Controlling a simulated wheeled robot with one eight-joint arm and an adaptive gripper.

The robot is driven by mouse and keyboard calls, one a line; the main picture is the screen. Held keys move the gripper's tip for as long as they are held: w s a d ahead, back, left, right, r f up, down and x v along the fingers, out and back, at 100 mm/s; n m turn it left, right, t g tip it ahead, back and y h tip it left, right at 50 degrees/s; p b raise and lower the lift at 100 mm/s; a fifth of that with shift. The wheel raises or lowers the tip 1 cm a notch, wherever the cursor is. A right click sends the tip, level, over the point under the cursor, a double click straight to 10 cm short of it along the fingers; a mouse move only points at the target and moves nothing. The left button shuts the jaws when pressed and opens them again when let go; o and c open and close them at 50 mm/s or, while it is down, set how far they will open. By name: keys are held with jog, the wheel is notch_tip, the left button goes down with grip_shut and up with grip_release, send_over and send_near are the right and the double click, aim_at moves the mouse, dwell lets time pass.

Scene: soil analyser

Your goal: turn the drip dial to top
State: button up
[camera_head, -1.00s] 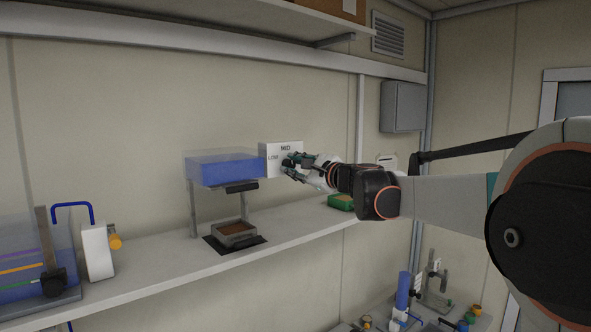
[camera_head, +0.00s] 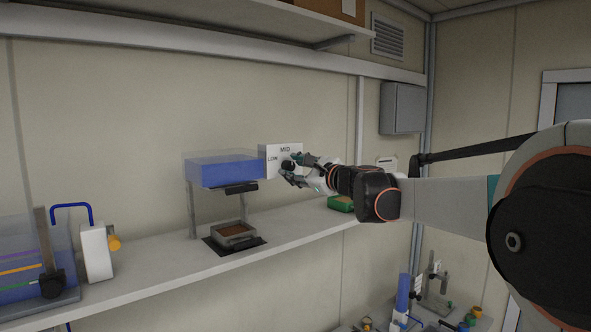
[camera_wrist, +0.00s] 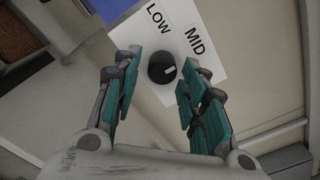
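The drip dial (camera_wrist: 162,68) is a round black knob with a white mark, on a white panel (camera_wrist: 222,70) lettered LOW and MID. In the wrist view its mark points right, below the word MID. A TOP label is not visible; my right finger covers part of the panel. The panel (camera_head: 267,153) also shows in the head view, at the right end of the blue tank. My gripper (camera_wrist: 160,66) is open, with one teal-padded finger on each side of the dial. Gaps show between the dial and both fingers. My gripper (camera_head: 293,169) partly hides the panel in the head view.
The blue tank (camera_head: 222,168) stands on posts over a small brown-filled tray (camera_head: 234,231) on the shelf (camera_head: 190,262). A green box (camera_head: 341,203) sits below my wrist. A white block (camera_head: 97,252) with a yellow knob stands at the left. Bare shelf lies between.

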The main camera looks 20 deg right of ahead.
dwell(0.3)
jog(key=v, duration=0.7)
jog(key=shift+s, duration=0.25)
jog(key=shift+r, duration=0.1)
